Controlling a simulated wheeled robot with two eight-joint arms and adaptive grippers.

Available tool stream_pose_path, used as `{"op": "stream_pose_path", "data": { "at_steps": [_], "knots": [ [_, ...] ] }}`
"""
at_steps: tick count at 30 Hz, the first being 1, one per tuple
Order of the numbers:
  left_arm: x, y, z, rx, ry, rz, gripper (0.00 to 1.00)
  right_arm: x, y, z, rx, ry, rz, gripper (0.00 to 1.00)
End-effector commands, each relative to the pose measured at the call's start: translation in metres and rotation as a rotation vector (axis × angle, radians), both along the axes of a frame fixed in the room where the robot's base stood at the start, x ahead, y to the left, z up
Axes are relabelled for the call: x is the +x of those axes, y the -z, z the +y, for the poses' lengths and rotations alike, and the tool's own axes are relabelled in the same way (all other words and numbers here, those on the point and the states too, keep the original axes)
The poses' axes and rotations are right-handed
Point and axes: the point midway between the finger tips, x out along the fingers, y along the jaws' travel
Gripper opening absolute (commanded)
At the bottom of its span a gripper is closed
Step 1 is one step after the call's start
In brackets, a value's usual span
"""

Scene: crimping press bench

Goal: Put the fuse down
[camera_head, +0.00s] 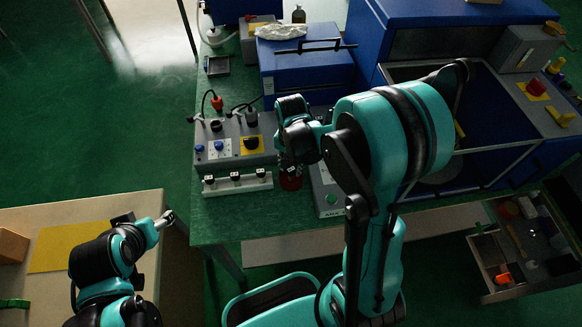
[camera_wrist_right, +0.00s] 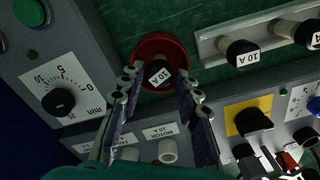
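In the right wrist view a black-capped fuse (camera_wrist_right: 158,72) marked "10 A" stands at the red round dish (camera_wrist_right: 176,44). My right gripper (camera_wrist_right: 155,82) is open, with one finger on each side of the fuse and gaps visible between cap and fingertips. The fuse's lower part is hidden. In the head view the red dish (camera_head: 291,182) lies on the green bench below my right gripper (camera_head: 289,163). A pale fuse rack (camera_head: 237,184) with several fuses stands left of the dish. My left gripper (camera_head: 163,220) is over the side table; its finger opening is unclear.
The fuse panel (camera_head: 234,140) with knobs stands behind the rack. A grey timer box (camera_head: 327,190) with a green button is right of the dish. The blue press (camera_head: 305,70) is behind. A yellow mat (camera_head: 70,247) lies on the left table. An open drawer (camera_head: 515,245) is at lower right.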

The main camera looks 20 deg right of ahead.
Motion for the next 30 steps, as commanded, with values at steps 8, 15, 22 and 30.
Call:
{"op": "stream_pose_path", "data": {
  "at_steps": [8,15,22,30],
  "knots": [
    [0.000,-0.028,0.000,0.000,0.000,0.000,0.66,-0.001,-0.068,0.000,0.000,0.000,0.000,0.33],
    [0.000,-0.039,0.000,0.000,0.000,0.000,0.66,0.000,-0.101,0.000,0.000,0.000,0.000,0.33],
    [0.000,-0.040,0.000,0.000,0.000,0.000,0.66,-0.013,-0.125,0.005,-0.008,-0.087,-0.067,0.33],
    [0.000,-0.039,0.000,0.000,0.000,0.000,0.66,-0.061,-0.172,0.020,-0.087,-0.439,-0.335,0.33]
  ]
}}
